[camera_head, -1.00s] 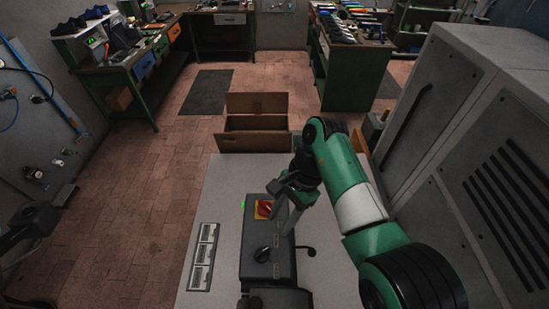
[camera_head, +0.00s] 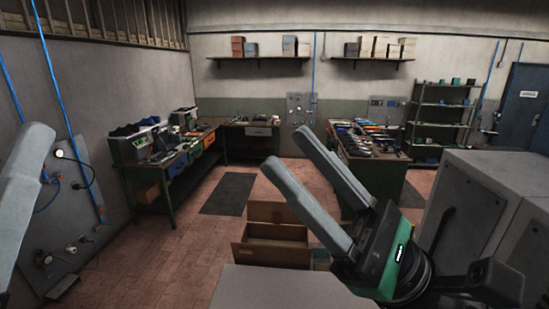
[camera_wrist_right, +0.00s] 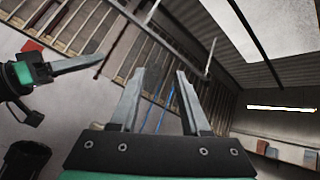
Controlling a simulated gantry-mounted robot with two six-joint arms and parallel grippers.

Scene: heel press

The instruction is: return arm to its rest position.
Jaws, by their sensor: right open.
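My right gripper (camera_head: 283,150) is raised in front of the head camera, its two grey fingers apart and pointing up to the left with nothing between them. In the right wrist view its fingers (camera_wrist_right: 159,72) also stand apart and empty, against the wall and ceiling. My left gripper shows only in part at the left edge of the head view, as a grey finger (camera_head: 22,185). In the right wrist view a grey finger of it (camera_wrist_right: 78,64) reaches in from the left. Its jaw gap cannot be made out.
A grey tabletop (camera_head: 285,287) lies at the bottom, with an open brown box (camera_head: 268,255) beyond it. A grey cabinet (camera_head: 490,195) stands close on the right. Workbenches (camera_head: 170,170) and shelves (camera_head: 443,120) are farther back.

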